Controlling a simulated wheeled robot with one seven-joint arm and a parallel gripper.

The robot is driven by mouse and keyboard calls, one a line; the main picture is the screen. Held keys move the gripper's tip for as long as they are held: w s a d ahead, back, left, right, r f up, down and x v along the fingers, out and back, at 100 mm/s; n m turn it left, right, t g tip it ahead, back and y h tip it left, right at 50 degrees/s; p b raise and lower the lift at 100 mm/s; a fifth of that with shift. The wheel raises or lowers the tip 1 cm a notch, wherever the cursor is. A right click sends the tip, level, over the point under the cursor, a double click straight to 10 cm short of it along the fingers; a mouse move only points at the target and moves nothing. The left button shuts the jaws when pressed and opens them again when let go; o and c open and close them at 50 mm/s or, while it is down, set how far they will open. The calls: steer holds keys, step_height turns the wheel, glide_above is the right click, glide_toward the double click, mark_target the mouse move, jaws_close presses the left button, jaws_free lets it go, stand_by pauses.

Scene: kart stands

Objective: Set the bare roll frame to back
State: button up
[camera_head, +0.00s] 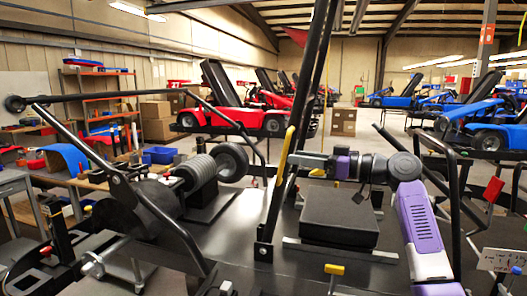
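A bare black tubular frame (272,215) stands upright in the near middle, leaning slightly right toward its top. Its tall bars run out of the top of the picture, and a yellow strip (284,155) lies along one bar. My purple and grey arm comes from the lower right, and my gripper (298,161) points left at the tall bars, at the height of the yellow strip. The fingertips overlap the bars in the picture. I cannot tell whether they touch or grip them. A second, lower black tube frame (150,205) slopes across the left.
A black padded block (340,217) sits on the dark deck below my gripper. A ribbed grey roller (197,172) and a wheel (230,162) are to the left. A yellow-topped lever (334,269) stands in front. Red karts (235,108) and blue karts (485,125) stand behind.

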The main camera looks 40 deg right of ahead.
steer(key=p+x, duration=0.2)
steer(key=x, duration=0.6)
steer(key=shift+w, duration=0.1)
steer(key=shift+c, duration=0.5)
jaws_close()
stand_by(0.9)
